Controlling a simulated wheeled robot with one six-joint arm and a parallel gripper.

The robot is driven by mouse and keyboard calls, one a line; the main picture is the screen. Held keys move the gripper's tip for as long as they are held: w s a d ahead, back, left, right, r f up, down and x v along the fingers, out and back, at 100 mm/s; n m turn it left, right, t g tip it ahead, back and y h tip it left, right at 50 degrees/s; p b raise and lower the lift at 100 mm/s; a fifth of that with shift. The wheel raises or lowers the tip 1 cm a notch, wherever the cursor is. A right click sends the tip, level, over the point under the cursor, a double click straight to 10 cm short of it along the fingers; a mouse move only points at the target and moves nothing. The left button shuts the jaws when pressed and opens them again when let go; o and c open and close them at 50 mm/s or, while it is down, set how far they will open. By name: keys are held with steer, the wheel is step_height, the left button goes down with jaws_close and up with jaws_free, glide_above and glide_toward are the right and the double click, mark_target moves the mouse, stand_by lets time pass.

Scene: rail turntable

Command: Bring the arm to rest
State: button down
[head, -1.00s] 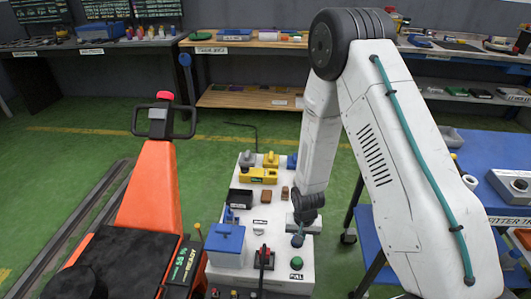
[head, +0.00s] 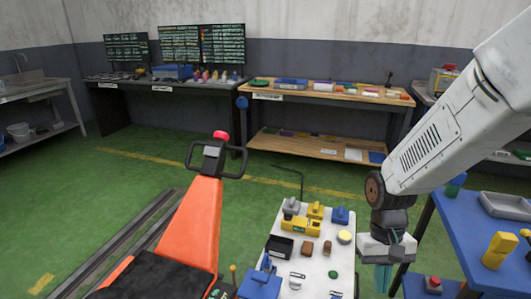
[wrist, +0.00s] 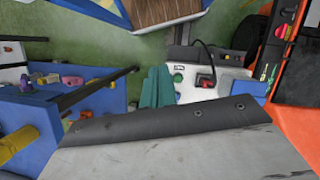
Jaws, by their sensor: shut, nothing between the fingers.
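My arm shows at the right of the head view, bent and raised beside the white cart (head: 310,268). My gripper (head: 384,277) hangs pointing down between the white cart and the blue table (head: 455,215), with its teal fingers shut and empty. In the wrist view the teal fingers (wrist: 157,88) lie close together near the edge of the white cart (wrist: 190,90). A grey arm part of mine fills the bottom of that view.
An orange pallet truck (head: 200,225) stands left of the cart. The cart carries several boxes and knobs, among them a yellow block (head: 300,226). Workbenches (head: 330,92) line the back wall. Rails (head: 115,245) run along the green floor at left, where there is free room.

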steer(key=s+r+t, duration=0.2)
steer(key=s+r, duration=0.3)
steer(key=r, duration=0.4)
steer(key=s+d+r+t, duration=0.1)
steer(key=s+r+t, duration=0.2)
steer(key=s+r, duration=0.3)
step_height(320, 180, up, 4)
steer(key=shift+s+d+r, duration=0.2)
steer(key=shift+s, duration=0.05)
